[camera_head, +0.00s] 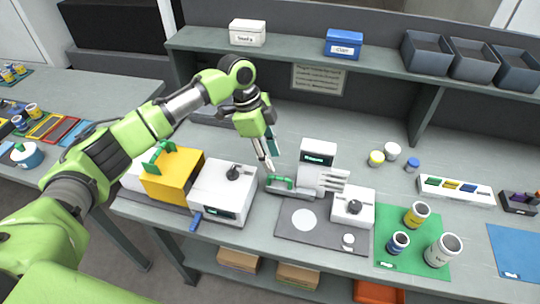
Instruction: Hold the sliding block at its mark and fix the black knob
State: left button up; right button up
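My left gripper (268,166) points down over the bench, just left of a white upright unit (318,155) with several pale prongs on its right side. Its fingertips are small and close together, and whether they are parted is unclear. A green handle (281,182) on a grey base is just below the fingertips; contact cannot be told. One black knob (233,173) stands on a white box (222,192) left of the gripper. Another black knob (354,207) stands on a smaller white box (345,222) to the right. I cannot tell which part is the sliding block, and no mark is readable. My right gripper is not in view.
A yellow box (172,176) with a green handle stands left of the white box. A dark plate (270,222) with a pale disc lies in front. A green mat (388,252) holds several cups at right. A shelf (390,68) with boxes and bins overhangs the back.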

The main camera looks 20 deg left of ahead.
aim_at(279, 177)
pick_arm(q)
jog(key=b+x, duration=0.4)
jog(key=x, duration=0.1)
jog(key=shift+a+b, duration=0.1)
jog(key=shift+b, duration=0.25)
jog(key=shift+d+f, duration=0.2)
jog(key=shift+f, duration=0.1)
jog(key=shift+x, duration=1.45)
jog(key=shift+r, duration=0.1)
jog(key=shift+p, duration=0.5)
jog(key=shift+c, duration=0.3)
grip_shut()
